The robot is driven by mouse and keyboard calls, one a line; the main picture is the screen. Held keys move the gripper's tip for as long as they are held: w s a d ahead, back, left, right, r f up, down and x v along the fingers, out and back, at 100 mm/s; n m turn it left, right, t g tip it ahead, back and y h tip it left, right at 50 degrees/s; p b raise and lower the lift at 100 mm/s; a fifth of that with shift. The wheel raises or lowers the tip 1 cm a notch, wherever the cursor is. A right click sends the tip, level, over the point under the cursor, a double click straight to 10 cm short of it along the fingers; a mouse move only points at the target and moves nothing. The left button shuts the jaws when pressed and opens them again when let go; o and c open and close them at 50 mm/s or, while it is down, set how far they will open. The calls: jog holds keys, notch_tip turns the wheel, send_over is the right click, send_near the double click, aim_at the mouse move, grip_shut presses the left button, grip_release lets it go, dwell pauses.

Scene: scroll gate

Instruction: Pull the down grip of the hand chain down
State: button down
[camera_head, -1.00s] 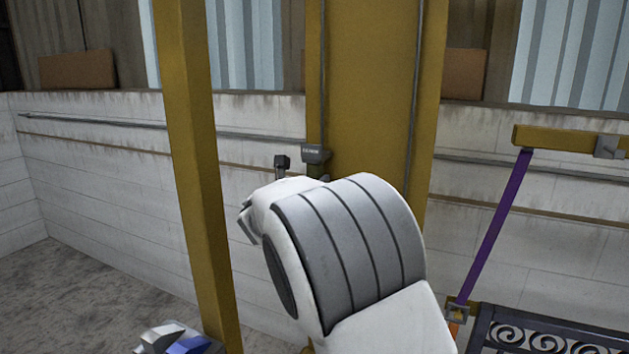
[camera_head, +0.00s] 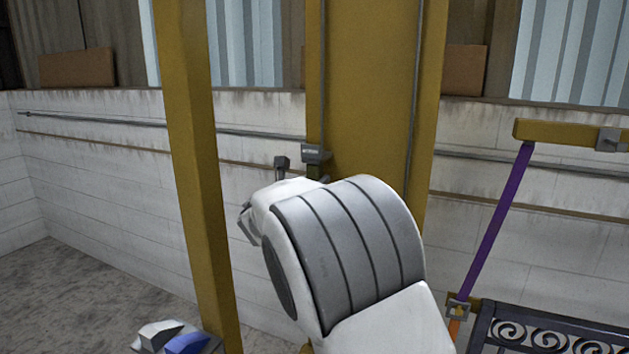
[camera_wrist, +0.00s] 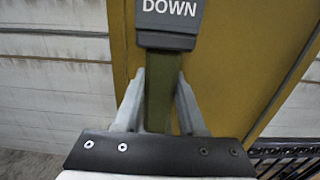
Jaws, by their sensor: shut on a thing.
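The down grip (camera_wrist: 169,22) is a dark grey block marked "DOWN" at the top of the wrist view. An olive strip (camera_wrist: 158,105) runs down from its underside. My gripper (camera_wrist: 159,82) has a pale grey finger on each side of this strip, just below the block, and is shut on it. In the head view a small grey block with a label too small to read, apparently the down grip (camera_head: 316,154), shows in front of the wide yellow column.
A wide yellow column (camera_head: 370,80) stands behind the grip. A thinner yellow post (camera_head: 195,180) is on the left. At right are a purple strap (camera_head: 497,222), a yellow bar (camera_head: 565,132) and a dark scroll-patterned gate (camera_head: 550,335).

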notch_tip(320, 180, down, 50)
jog(key=b, duration=3.2)
jog(key=shift+r+b, duration=0.25)
jog(key=shift+b, duration=0.1)
jog(key=shift+s+f, duration=0.1)
jog(key=c, duration=0.7)
grip_release()
jog(key=shift+c, duration=0.2)
jog(key=shift+o, duration=1.2)
jog(key=shift+r, duration=0.2)
jog(key=p+v, duration=0.3)
jog(key=v, duration=1.4)
jog(key=shift+s+a, duration=0.1)
jog(key=shift+s, duration=0.05)
